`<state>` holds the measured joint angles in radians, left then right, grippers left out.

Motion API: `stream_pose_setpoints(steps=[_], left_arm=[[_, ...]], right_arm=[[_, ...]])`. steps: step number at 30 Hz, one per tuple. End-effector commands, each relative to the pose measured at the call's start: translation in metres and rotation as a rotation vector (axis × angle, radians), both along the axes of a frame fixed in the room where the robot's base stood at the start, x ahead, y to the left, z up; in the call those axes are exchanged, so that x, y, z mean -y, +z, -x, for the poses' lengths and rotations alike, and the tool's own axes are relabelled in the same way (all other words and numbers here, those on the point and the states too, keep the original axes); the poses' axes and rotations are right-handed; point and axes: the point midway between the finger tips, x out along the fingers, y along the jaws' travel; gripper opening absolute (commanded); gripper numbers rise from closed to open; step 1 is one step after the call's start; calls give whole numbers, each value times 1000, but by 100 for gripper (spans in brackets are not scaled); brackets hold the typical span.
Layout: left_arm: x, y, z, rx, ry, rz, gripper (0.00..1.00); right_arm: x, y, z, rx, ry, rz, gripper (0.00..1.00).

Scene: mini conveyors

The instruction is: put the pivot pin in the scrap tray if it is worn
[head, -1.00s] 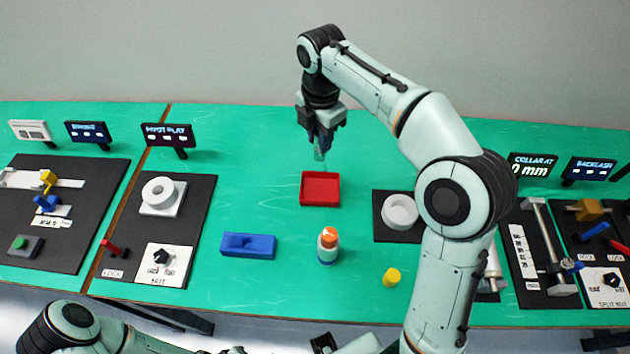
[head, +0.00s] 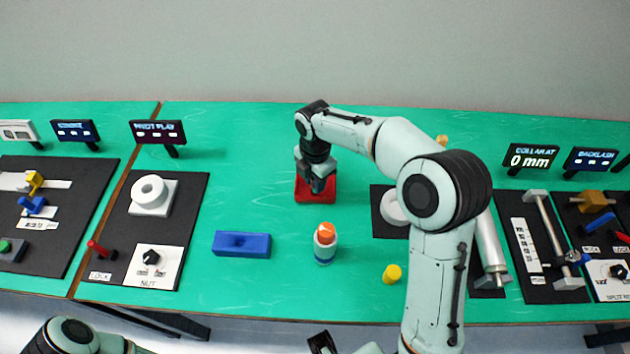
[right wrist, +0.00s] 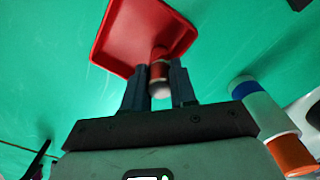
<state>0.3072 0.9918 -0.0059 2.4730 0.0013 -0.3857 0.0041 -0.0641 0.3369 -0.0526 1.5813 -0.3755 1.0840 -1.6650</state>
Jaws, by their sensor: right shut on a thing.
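My right gripper (head: 318,190) is low over the red tray (head: 301,198) in the middle of the table, pointing down. In the right wrist view its fingers (right wrist: 160,88) are shut on a small shiny cylindrical pin (right wrist: 160,70), which looks reddish there. The pin's far end is over or inside the red tray (right wrist: 108,45); I cannot tell whether it touches the floor. The pin is hidden in the head view, and wear on it cannot be made out. My left arm shows at the bottom left, but its gripper is not visible.
An orange-capped bottle (head: 325,245) stands in front of the tray, with a blue block (head: 242,244) to its left and a yellow cylinder (head: 392,273) to its right.

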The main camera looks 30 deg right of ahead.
Motion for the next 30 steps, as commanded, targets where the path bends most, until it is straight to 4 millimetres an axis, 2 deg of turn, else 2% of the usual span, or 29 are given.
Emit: stream_pose_setpoints(steps=[13, 14, 15, 16, 25, 30], left_arm=[[0, -2, 1, -1, 0, 0, 0], [0, -2, 1, -1, 0, 0, 0], [0, -2, 1, -1, 0, 0, 0], [0, -2, 1, -1, 0, 0, 0], [0, -1, 0, 0, 0, 0, 0], [0, 2, -1, 1, 0, 0, 0]], right_arm=[[0, -8, 0, 0, 0, 0, 0], [0, -8, 0, 0, 0, 0, 33], [0, -7, 0, 0, 0, 0, 46], [0, -7, 0, 0, 0, 0, 52], [0, -6, 0, 1, 1, 0, 52], [0, 12, -1, 6, 1, 0, 52]])
